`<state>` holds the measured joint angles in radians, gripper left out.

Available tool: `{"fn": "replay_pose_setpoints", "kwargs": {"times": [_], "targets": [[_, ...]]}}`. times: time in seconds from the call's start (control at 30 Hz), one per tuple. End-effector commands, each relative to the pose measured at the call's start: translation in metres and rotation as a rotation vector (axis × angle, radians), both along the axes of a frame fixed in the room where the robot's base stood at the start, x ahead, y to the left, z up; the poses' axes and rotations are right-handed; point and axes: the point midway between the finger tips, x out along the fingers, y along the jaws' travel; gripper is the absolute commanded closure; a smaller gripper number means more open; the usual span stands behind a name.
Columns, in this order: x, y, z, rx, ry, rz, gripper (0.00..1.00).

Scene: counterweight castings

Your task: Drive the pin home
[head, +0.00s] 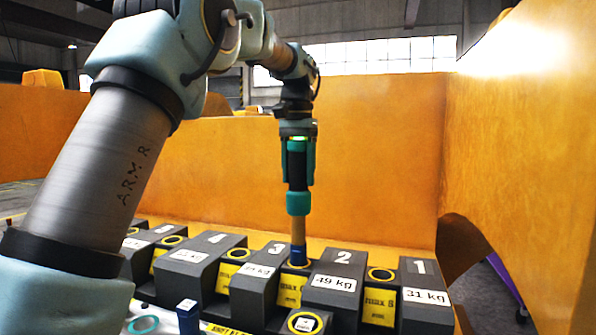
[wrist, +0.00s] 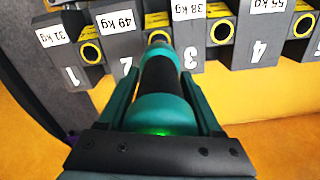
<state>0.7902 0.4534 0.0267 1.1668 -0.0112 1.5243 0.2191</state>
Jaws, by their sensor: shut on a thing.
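My gripper (head: 298,178) is shut on a tool with a black grip and teal collars (head: 298,203). The tool hangs upright, with a tan shaft below the lower collar. A dark blue piece (head: 298,255) shows at the shaft's lower end, at the yellow-ringed socket (head: 286,264) between castings 3 and 2. I cannot tell whether the blue piece is the pin or part of the tool, nor how deep it sits. In the wrist view the tool (wrist: 160,85) lies between my fingers and hides most of that socket.
Casting 2 (head: 335,282) and casting 3 (head: 262,275) flank the socket closely. Casting 1 (head: 425,295) and casting 4 (head: 205,262) stand further out. Orange walls (head: 380,170) rise behind and at the right.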

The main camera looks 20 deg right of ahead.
Motion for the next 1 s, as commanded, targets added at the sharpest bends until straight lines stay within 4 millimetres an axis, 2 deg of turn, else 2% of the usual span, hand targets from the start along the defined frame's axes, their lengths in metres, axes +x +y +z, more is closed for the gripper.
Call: {"fn": "replay_pose_setpoints", "kwargs": {"times": [1.0], "targets": [[0.001, -0.0009, -0.007, -0.004, -0.004, 0.0, 1.0]]}}
